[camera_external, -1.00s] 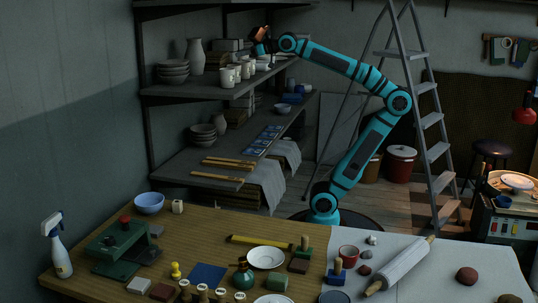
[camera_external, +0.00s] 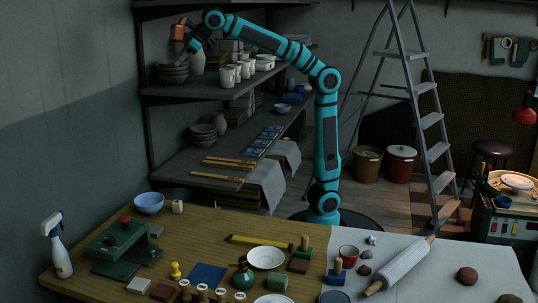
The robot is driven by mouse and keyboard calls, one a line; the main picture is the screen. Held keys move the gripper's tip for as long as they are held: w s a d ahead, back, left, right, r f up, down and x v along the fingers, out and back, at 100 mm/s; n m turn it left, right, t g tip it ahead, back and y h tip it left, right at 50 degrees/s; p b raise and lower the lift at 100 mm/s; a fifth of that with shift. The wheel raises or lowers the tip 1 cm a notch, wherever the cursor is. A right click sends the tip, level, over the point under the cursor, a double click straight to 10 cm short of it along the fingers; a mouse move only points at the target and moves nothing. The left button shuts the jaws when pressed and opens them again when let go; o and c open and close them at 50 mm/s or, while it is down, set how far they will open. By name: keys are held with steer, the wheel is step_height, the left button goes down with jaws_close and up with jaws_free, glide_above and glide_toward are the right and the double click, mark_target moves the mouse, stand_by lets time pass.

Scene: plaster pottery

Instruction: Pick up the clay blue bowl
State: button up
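A blue bowl (camera_external: 149,203) stands upright on the back left corner of the wooden table (camera_external: 205,225). Its rim and outer side are clear to see. My gripper (camera_external: 183,45) is high up at the left, beside the upper shelf and over the stack of grey bowls there. It is far above the blue bowl and apart from it. A copper-brown part shows at the gripper's end. The gripper is small and dark here, so I cannot tell whether its fingers are open or shut. A smaller bluish bowl (camera_external: 283,108) sits on the lower shelf.
A small pale cube (camera_external: 178,206) stands right of the blue bowl, and a green press (camera_external: 122,240) stands in front of it. A spray bottle (camera_external: 57,245) is at the left. The upper shelf (camera_external: 200,92) holds grey bowls and white cups.

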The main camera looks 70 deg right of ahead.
steer(key=a+f+n+g+h, duration=0.15)
steer(key=a+f, duration=0.25)
steer(key=a, duration=1.3)
steer(key=g, duration=0.1)
glide_above(152, 206)
steer(key=s, duration=0.3)
step_height(152, 206, down, 46)
steer(key=shift+n, duration=0.35)
steer(key=shift+d+x, duration=0.25)
steer(key=shift+x, duration=1.45)
steer(key=shift+d+x, duration=0.2)
steer(key=shift+x, duration=1.5)
jaws_close()
